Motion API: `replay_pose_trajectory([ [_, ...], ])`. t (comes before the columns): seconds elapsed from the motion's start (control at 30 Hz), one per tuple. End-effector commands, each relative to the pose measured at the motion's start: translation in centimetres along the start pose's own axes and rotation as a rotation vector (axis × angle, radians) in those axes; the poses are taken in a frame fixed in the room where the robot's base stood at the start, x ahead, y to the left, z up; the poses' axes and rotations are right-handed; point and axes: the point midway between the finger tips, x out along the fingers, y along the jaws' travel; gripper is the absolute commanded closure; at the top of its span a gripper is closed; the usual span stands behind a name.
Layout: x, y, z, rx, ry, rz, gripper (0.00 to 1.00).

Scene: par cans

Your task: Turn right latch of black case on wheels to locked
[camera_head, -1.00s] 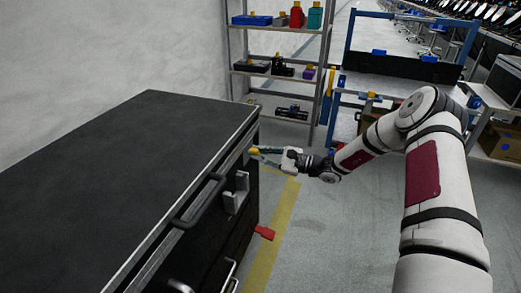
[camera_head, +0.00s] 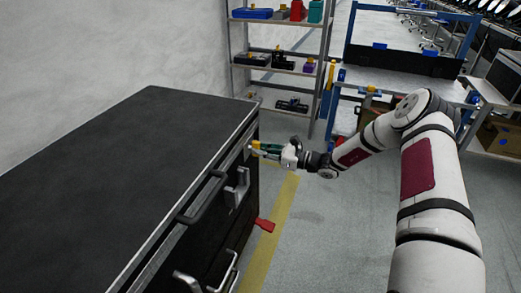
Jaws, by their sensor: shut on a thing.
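The black case (camera_head: 120,165) on wheels stands at the left, with a metal-edged lid and a dark front facing right. Its right latch (camera_head: 249,148) is at the far end of the front, just below the lid edge, and is mostly hidden by my fingertips. My gripper (camera_head: 257,149) reaches in from the right with green and yellow fingers, shut on the right latch. The latch's exact angle is too small to tell.
A black handle (camera_head: 203,199) and a grey metal latch (camera_head: 237,188) stick out of the case front nearer to me. A red piece (camera_head: 264,225) juts out lower down. A shelf rack (camera_head: 278,68) stands behind.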

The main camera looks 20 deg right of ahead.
Motion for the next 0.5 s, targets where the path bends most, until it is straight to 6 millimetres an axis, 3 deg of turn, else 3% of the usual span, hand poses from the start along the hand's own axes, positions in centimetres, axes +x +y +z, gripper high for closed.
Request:
replay_pose_trajectory([
  [0.43,-0.12,0.01,-0.22,0.011,0.004,-0.001,1.00],
  [0.47,-0.12,0.01,-0.22,0.011,0.004,-0.001,0.80],
  [0.5,-0.11,0.01,-0.21,0.011,0.004,-0.001,0.71],
])
